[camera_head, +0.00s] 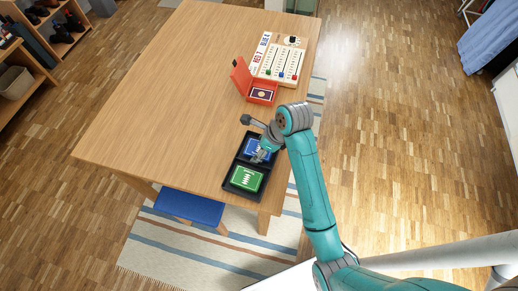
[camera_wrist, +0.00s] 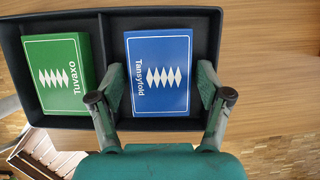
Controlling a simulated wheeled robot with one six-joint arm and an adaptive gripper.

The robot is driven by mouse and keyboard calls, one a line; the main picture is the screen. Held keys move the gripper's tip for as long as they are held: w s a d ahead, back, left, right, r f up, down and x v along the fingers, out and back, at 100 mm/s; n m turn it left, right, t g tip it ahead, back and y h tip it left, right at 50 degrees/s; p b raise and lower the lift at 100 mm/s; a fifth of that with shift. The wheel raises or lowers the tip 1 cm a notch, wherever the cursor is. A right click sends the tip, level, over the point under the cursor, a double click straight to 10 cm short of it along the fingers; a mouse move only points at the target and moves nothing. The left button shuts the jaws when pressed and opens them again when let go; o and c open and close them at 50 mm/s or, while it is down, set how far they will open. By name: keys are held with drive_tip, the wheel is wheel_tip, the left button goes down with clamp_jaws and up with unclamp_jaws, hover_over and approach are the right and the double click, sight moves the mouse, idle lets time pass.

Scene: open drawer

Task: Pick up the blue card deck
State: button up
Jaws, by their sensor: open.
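The blue card deck (camera_wrist: 158,72) lies in the right compartment of a black tray (camera_wrist: 114,122) in the wrist view. It also shows in the head view (camera_head: 250,147), partly hidden by my arm. A green card deck (camera_wrist: 58,73) lies in the tray's other compartment; the head view shows it too (camera_head: 246,179). My gripper (camera_wrist: 162,97) is open, with one finger on each side of the blue deck's lower part. I cannot tell whether the fingers touch the deck.
The tray stands near the corner of a wooden table (camera_head: 160,95). Farther back are an open red box (camera_head: 262,93) and a scoring board (camera_head: 280,62) with coloured pegs. A blue stool (camera_head: 190,206) stands beside the table. The table's left part is clear.

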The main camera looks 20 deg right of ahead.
drive_tip(key=shift+f, duration=0.1)
drive_tip(key=c, duration=1)
drive_tip(key=shift+o, duration=0.2)
drive_tip(key=shift+r, duration=0.2)
